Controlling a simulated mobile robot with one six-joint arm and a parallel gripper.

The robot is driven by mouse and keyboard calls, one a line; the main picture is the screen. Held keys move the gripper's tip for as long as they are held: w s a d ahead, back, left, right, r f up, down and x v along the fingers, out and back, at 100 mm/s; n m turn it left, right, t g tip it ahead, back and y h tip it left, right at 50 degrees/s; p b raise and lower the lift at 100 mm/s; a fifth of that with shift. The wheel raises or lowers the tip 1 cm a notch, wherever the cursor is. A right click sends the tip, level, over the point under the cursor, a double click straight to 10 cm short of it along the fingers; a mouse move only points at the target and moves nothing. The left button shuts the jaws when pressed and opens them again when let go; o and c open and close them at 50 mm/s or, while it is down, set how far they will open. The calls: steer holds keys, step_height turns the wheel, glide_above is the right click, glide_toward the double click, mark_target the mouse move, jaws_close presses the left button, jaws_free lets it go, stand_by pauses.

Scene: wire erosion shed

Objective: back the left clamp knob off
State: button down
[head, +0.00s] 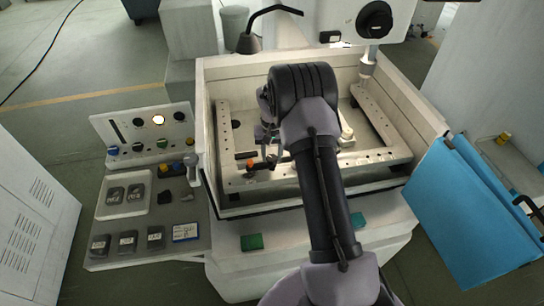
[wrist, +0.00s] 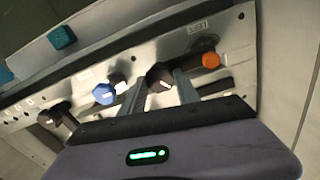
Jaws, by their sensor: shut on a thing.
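The left clamp knob, a dark lobed knob (wrist: 160,76), sits between the two fingertips of my gripper (wrist: 160,86) in the wrist view. My gripper is shut on it. In the head view my gripper (head: 268,150) reaches down to the left side of the pale work frame (head: 320,168), and the knob is hard to make out there. An orange knob (wrist: 211,60) stands just right of the gripped knob in the wrist view, next to a small lettered label (wrist: 197,27). The orange knob also shows in the head view (head: 250,163).
In the wrist view a blue knob (wrist: 104,93) is close left of my gripper, with another dark knob (wrist: 55,115) farther left. The tank wall (head: 207,150) rises around the frame. A control panel (head: 145,132) stands at left, and a blue panel (head: 460,215) at right.

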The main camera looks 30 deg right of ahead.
mark_target(272, 158)
steer(key=n, duration=0.4)
steer(key=shift+n, duration=2.8)
steer(key=c, duration=0.9)
jaws_free()
steer(key=shift+r, duration=0.1)
step_height(272, 158, up, 17)
steer(key=p, duration=0.1)
steer(key=shift+r, duration=0.15)
